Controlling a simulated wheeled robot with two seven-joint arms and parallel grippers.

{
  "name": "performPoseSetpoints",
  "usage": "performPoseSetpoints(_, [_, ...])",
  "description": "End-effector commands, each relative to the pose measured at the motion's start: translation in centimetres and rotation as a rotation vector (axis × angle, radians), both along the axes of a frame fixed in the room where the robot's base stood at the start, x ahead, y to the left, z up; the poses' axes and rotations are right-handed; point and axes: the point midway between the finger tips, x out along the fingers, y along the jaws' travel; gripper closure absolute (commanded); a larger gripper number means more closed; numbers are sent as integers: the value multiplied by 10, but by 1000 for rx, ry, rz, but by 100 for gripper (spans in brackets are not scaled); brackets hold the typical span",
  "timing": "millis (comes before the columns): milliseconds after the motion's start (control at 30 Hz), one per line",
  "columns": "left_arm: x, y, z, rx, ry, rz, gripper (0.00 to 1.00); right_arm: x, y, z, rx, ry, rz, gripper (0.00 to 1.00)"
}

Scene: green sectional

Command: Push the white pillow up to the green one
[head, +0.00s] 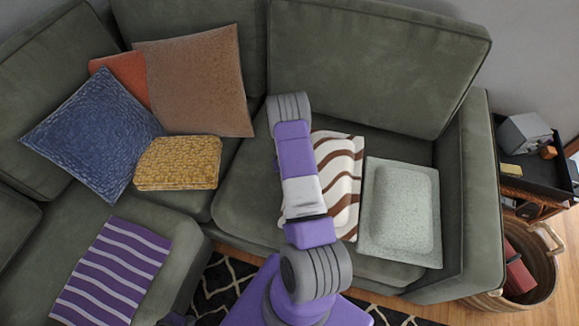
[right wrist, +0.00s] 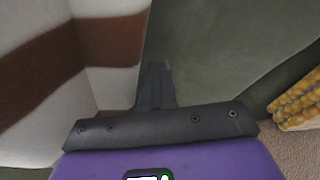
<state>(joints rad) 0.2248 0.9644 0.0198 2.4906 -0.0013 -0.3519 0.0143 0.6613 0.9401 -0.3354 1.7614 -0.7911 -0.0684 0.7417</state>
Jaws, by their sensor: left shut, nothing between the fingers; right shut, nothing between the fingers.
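The white pillow (head: 345,180) with brown wavy stripes lies on the sofa seat, its left part hidden behind my right arm. The pale green pillow (head: 402,210) lies directly to its right. Their facing edges are very close; I cannot tell whether they touch. In the right wrist view my right gripper (right wrist: 158,68) is shut and empty, pointing at the seat beside the striped pillow (right wrist: 105,50). Contact there is unclear. In the head view this gripper is hidden by its arm. My left gripper (head: 175,319) shows only partly at the bottom edge, shut and away from both pillows.
A mustard cushion (head: 178,162), a blue pillow (head: 95,130) and a brown pillow (head: 198,80) lie to the left. A purple striped cloth (head: 112,270) is on the left seat. The sofa's armrest (head: 480,190) stands right of the green pillow, with a basket (head: 535,270) beyond.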

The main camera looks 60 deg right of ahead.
Motion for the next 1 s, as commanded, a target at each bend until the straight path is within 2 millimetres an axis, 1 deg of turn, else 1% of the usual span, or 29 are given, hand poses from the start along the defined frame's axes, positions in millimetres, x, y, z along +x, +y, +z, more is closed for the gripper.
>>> performPoseSetpoints(33, [0,0,0,0,0,0,100,-6,0,-1,2,9,-4,100])
performPoseSetpoints(367, [0,0,0,0,0,0,100,-5,0,-1,2,9,-3,100])
performPoseSetpoints(467, [0,0,-2,0,0,0,100,2,2,-2,2,7,-2,100])
performPoseSetpoints(800, [0,0,-12,0,0,0,100,35,12,-2,1,2,1,100])
performPoseSetpoints(1000, [0,0,-13,0,0,0,100,41,14,0,1,2,-1,100])
